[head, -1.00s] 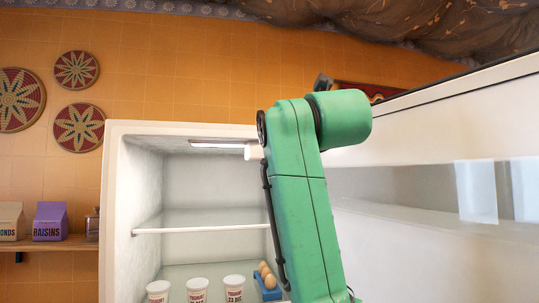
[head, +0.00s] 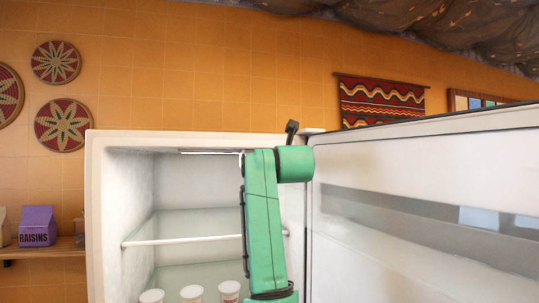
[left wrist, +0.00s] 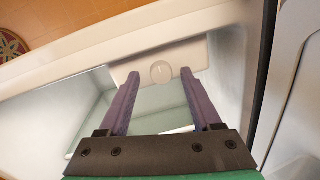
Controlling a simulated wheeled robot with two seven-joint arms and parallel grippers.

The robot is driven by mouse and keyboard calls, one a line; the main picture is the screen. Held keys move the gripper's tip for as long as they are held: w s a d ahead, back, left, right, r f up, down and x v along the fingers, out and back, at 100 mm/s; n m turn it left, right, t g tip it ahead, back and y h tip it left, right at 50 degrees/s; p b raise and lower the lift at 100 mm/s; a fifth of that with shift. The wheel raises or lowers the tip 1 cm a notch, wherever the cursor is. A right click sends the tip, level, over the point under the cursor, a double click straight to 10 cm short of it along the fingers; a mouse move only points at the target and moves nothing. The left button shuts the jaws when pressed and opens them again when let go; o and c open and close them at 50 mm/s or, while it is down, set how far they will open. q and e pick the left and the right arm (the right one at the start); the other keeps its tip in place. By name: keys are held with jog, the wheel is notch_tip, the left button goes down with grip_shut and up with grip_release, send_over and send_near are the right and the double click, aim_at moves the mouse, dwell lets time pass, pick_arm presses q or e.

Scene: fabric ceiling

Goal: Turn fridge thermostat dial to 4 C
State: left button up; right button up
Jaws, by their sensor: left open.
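The thermostat dial (left wrist: 161,72) is a small round pale knob on a beige housing (left wrist: 203,52) under the fridge ceiling, in the left wrist view. Its markings are too small to read. My left gripper (left wrist: 160,76) is open, with one purple finger on each side of the dial in the picture; I cannot tell whether either touches it. The open fridge (head: 97,215) shows in the head view with my green arm in front of it. There the dial and the left gripper's fingers are hidden. My right gripper is not in view.
The fridge door (head: 430,165) stands open on the right. A raisins carton (head: 37,227) stands on a wall shelf at left.

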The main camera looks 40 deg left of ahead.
pick_arm(q)
jog(key=shift+s+d+r, duration=0.1)
jog(key=shift+s+d, duration=0.05)
jog(key=shift+d, duration=0.15)
jog(key=shift+a, duration=0.2)
grip_shut()
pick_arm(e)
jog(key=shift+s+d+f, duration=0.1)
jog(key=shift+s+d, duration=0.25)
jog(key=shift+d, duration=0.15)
